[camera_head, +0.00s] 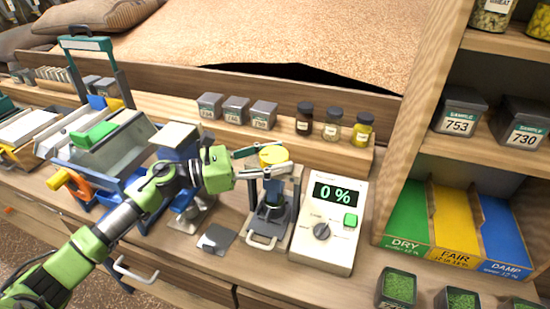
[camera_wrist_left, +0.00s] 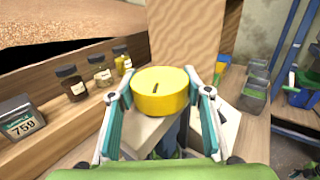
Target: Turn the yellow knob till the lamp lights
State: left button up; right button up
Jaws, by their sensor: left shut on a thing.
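The yellow knob (camera_head: 273,156) sits on top of a small grey press-like device (camera_head: 268,205) on the bench. My left gripper (camera_head: 264,157) reaches it from the left and is shut on it. In the left wrist view the round yellow knob (camera_wrist_left: 160,92), with a dark mark on its top, lies between the two fingers of my left gripper (camera_wrist_left: 161,98). Beside the device stands a white meter (camera_head: 328,225) whose display (camera_head: 335,194) reads 0 %. I cannot make out a separate lamp. My right gripper is not in view.
Small grey sample boxes (camera_head: 236,110) and several jars (camera_head: 332,122) stand on a ledge behind the knob. Green, yellow and blue bins (camera_head: 455,225) are at the right. A blue and grey machine (camera_head: 110,150) with a green block stands at the left.

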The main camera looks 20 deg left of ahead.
aim_at(276, 154)
pick_arm(q)
jog(key=o, duration=1.1)
notch_tip(276, 154, up, 10)
jog(key=shift+r, duration=0.1)
